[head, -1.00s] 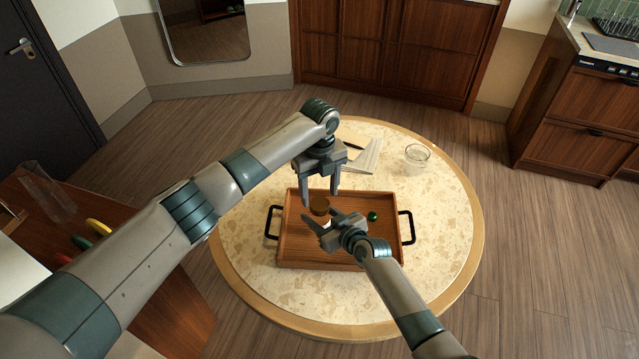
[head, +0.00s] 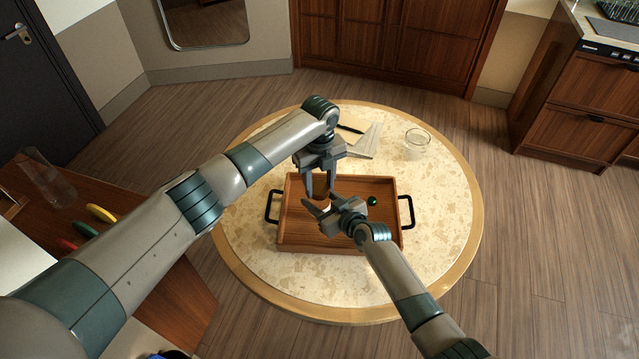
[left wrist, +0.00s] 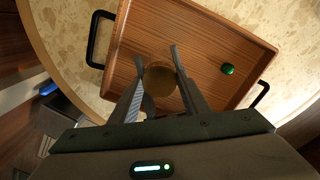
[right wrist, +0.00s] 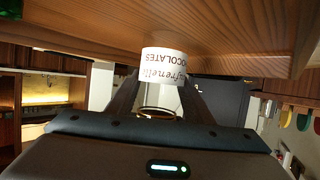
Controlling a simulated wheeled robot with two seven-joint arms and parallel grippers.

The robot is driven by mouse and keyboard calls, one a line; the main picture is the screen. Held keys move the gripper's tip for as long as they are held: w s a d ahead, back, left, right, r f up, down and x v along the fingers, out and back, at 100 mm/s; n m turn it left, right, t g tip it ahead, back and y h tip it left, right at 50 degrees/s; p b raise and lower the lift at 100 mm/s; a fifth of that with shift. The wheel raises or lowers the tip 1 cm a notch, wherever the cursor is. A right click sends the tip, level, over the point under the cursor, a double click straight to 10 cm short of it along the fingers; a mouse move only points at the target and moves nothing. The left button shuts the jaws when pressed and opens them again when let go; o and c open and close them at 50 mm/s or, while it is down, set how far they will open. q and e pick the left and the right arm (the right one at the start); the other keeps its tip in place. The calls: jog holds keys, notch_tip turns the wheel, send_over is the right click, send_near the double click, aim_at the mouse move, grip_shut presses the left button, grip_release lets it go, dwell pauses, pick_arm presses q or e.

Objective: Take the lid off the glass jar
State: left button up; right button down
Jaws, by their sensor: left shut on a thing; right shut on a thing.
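The glass jar (right wrist: 163,68) stands upright in the wooden tray, with a white "CHOCOLATES" label facing the right wrist camera, where it appears upside down. Its round brown lid (left wrist: 160,80) is on top of it. My left gripper (head: 319,192) comes from above and is shut on the lid, one finger on each side. My right gripper (head: 324,213) comes from the right and front, shut on the jar's body below the lid. In the head view the grippers hide much of the jar.
The wooden tray (head: 290,236) has black handles and lies on a round speckled table (head: 440,235). An empty glass bowl (head: 417,139), papers and a pen (head: 350,128) are farther back.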

pick_arm(q)
jog(key=n, duration=0.3)
jog(key=shift+n, duration=0.3)
jog(key=n, duration=0.4)
jog(key=shift+n, duration=0.4)
jog(key=n, duration=0.4)
jog(key=shift+n, duration=0.4)
jog(key=n, duration=1.3)
jog(key=shift+d+r, duration=0.1)
jog(key=n, duration=0.5)
jog(key=shift+n, duration=0.3)
jog(key=n, duration=0.4)
